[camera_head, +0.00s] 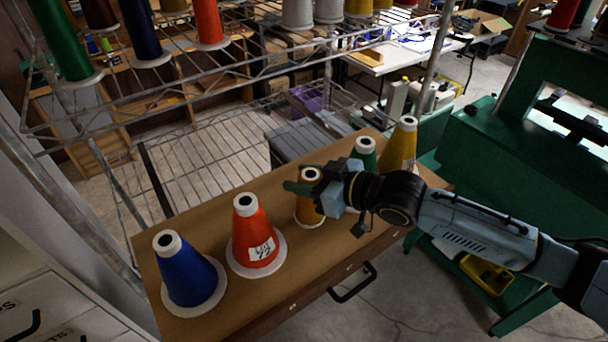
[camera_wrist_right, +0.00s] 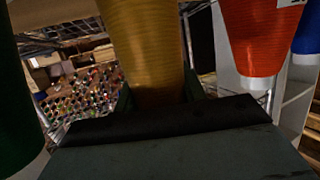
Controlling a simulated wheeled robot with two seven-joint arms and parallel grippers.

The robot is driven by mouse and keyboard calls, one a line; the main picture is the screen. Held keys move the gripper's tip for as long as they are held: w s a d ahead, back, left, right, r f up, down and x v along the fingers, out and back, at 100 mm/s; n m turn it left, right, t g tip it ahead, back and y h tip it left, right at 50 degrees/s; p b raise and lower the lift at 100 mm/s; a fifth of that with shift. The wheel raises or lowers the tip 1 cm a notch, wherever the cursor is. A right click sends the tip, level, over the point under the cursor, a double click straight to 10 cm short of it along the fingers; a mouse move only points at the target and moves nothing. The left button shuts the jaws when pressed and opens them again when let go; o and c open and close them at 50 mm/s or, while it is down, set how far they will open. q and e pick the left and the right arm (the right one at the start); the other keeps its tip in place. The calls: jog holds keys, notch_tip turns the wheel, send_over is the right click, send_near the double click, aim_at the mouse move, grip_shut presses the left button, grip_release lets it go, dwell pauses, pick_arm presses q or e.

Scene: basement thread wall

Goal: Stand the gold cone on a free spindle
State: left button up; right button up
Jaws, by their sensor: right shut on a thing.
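A gold cone (camera_head: 309,210) with a pale top ring is at the middle of the wooden table (camera_head: 190,325), between the orange and green cones. My right gripper (camera_head: 308,188) is shut on its upper part from the right. In the right wrist view the gold cone (camera_wrist_right: 146,45) fills the space between the fingers (camera_wrist_right: 158,92). I cannot tell whether its base touches the table. A second yellow-gold cone (camera_head: 402,150) stands at the table's far right end. I cannot make out a free spindle. My left gripper is not in view.
A blue cone (camera_head: 190,278) and an orange cone (camera_head: 254,240) stand left of the held cone, a green cone (camera_head: 366,152) to its right. A wire rack (camera_head: 215,150) behind bears several cones on its upper shelf. A green machine (camera_head: 510,150) stands at right.

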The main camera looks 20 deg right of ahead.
jog(key=shift+p, duration=0.4)
dwell(0.3)
jog(key=shift+s+f, duration=0.1)
jog(key=shift+f, duration=0.15)
jog(key=shift+f, duration=0.2)
jog(key=o, duration=1.4)
jog(key=shift+d, duration=0.1)
jog(key=shift+b+v, duration=0.95)
jog(key=shift+v, duration=5.7)
